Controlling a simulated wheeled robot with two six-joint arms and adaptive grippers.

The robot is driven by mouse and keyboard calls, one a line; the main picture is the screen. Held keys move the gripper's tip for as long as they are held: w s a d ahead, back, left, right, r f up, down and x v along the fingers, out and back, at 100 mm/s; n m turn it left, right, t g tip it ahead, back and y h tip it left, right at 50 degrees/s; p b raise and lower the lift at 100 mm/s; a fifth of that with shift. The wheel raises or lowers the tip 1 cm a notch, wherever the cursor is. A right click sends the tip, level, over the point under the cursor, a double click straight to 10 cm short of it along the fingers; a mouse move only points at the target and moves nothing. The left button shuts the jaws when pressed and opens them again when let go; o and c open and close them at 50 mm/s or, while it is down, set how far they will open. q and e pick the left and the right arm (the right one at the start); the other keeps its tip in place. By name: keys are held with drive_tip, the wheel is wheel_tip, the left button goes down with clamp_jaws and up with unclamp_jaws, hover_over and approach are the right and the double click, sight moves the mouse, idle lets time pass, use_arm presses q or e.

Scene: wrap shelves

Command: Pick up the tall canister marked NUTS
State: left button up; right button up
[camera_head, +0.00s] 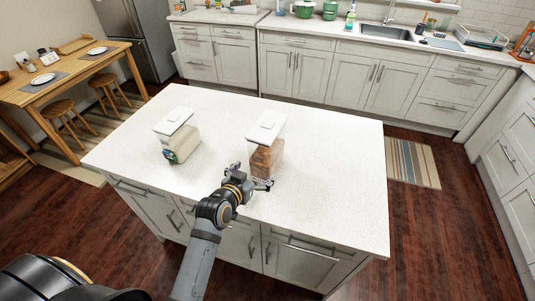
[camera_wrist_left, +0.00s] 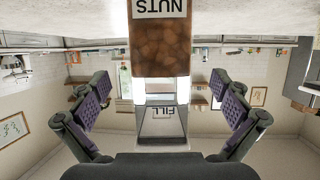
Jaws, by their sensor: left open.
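The tall clear canister marked NUTS (camera_head: 266,158) stands upright on the white island, with a white lid and brown contents. My left gripper (camera_head: 256,182) is open at its near side, low by the countertop. In the left wrist view, which is upside down, the canister (camera_wrist_left: 158,52) shows its NUTS label at the top and the word FILL on its clear part. The fingers of the left gripper (camera_wrist_left: 165,105) are spread, one on each side of it, with gaps between them and the canister. My right gripper is not in view.
A second clear canister (camera_head: 180,143) with a white lid and pale contents stands to the left on the island (camera_head: 335,180). The countertop to the right of the NUTS canister is clear. A wooden table (camera_head: 60,75) with stools and the kitchen counters stand beyond.

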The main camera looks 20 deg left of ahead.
sight(258, 168)
use_arm(q)
drive_tip(key=x, duration=0.3)
drive_tip(key=shift+w+f, duration=0.25)
drive_tip(key=shift+w, duration=0.1)
drive_tip(key=shift+w+p, duration=0.15)
drive_tip(key=shift+p, duration=0.25)
drive_tip(key=x, duration=0.2)
drive_tip(key=p+x, duration=0.1)
drive_tip(key=x, duration=0.1)
drive_tip(key=shift+w+f, duration=0.25)
drive_tip(key=shift+f, duration=0.2)
drive_tip(key=shift+s+r, duration=0.1)
drive_tip(key=shift+s, duration=0.1)
drive_tip(key=c, duration=1.8)
drive_tip(key=shift+w+r, duration=0.1)
drive_tip(key=shift+w, duration=0.05)
drive_tip(key=shift+c, duration=0.3)
